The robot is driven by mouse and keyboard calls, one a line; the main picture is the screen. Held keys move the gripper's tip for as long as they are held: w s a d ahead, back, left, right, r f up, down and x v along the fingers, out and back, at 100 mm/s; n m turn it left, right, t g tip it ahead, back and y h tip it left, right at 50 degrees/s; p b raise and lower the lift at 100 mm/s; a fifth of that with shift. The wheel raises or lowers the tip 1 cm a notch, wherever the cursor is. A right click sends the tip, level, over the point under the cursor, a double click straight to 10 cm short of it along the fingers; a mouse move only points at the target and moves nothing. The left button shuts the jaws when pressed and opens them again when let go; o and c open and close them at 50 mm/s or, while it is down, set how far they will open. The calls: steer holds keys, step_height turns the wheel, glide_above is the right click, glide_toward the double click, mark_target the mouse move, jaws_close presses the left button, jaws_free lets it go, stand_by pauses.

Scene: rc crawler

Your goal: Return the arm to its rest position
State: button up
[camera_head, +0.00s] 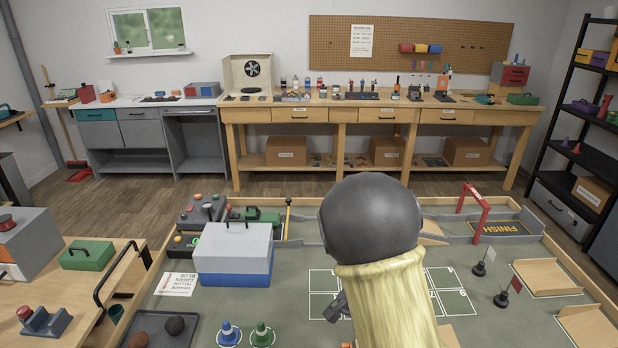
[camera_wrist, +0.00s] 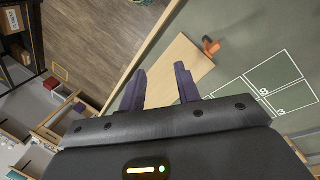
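My arm rises from the bottom of the head view, right of centre, and covers part of the course table. Only a small dark part near my gripper shows beside it in the head view. In the wrist view my gripper (camera_wrist: 160,90) has its two dark fingers spread apart with nothing between them. A tan wooden panel (camera_wrist: 180,70) lies beyond the fingertips, on or by the green course surface. An orange item (camera_wrist: 211,46) is on the course just past it.
The course table (camera_head: 290,310) holds a blue-and-white box (camera_head: 233,252), two cones (camera_head: 229,333) and a red finish gate (camera_head: 474,212). A wooden side table (camera_head: 95,285) stands at left, a black shelf (camera_head: 546,110) at right. Wood floor (camera_head: 265,184) lies between course and back workbench (camera_head: 335,114).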

steer(key=s+d+r+n+t+y+p, duration=0.2)
steer(key=s+r+n+t, duration=0.3)
steer(key=s+r+n, duration=0.3)
steer(key=shift+v, duration=0.9)
steer(key=shift+d, duration=0.25)
